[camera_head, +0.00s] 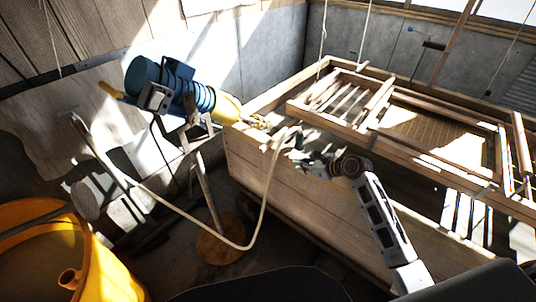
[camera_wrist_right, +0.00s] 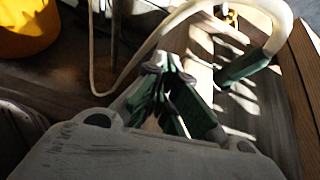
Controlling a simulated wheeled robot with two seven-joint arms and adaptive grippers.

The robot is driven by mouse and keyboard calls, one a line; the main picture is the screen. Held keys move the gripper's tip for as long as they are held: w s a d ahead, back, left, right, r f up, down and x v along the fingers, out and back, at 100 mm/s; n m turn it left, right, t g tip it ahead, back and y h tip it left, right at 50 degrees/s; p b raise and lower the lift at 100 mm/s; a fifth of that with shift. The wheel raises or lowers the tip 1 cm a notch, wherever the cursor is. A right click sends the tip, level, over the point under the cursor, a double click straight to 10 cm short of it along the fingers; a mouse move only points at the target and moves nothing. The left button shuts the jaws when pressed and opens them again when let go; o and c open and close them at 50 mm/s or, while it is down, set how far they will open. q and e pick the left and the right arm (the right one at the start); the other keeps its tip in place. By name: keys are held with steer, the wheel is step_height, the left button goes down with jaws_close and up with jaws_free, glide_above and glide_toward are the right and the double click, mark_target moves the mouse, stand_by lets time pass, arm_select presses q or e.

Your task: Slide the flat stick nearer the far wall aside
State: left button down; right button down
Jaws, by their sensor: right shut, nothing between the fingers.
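Several pale flat sticks (camera_head: 345,101) lie side by side at the left part of the wooden frame on the vat. Which one the task means I cannot tell for sure. My right gripper (camera_head: 305,160) is at the near left edge of the vat, on the near side of these sticks and apart from them. In the right wrist view its green fingers (camera_wrist_right: 172,92) are shut with nothing held. A pale wooden strip (camera_wrist_right: 200,65) shows beyond the fingertips there; contact with it cannot be told. My left gripper is in neither view.
A pale hose (camera_head: 268,190) loops close to my right gripper; its green end (camera_wrist_right: 243,65) is beside the fingers. The wooden vat (camera_head: 290,192) carries a framed mould (camera_head: 415,122). A blue and yellow machine (camera_head: 185,92) and a yellow tub (camera_head: 100,262) stand left.

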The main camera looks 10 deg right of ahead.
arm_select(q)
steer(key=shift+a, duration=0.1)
arm_select(e)
steer(key=shift+w+a+r+m, duration=0.1)
steer(key=shift+w+r+m, duration=0.2)
steer(key=shift+r, duration=0.25)
steer(key=shift+w+r+m, duration=0.2)
steer(key=shift+r+m, duration=0.2)
steer(key=shift+r, duration=0.1)
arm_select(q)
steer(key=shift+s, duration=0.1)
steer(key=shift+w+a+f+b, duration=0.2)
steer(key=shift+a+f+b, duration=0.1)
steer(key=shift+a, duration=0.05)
arm_select(e)
steer(key=shift+w+a+r+x, duration=0.15)
steer(key=shift+r+x, duration=0.2)
steer(key=shift+x, duration=1.9)
steer(key=shift+w+a+r+x, duration=0.15)
steer(key=shift+r+x, duration=0.15)
steer(key=shift+x, duration=1.95)
steer(key=shift+w+a+r+x, duration=0.15)
steer(key=shift+r+x, duration=0.2)
steer(key=shift+x, duration=1.9)
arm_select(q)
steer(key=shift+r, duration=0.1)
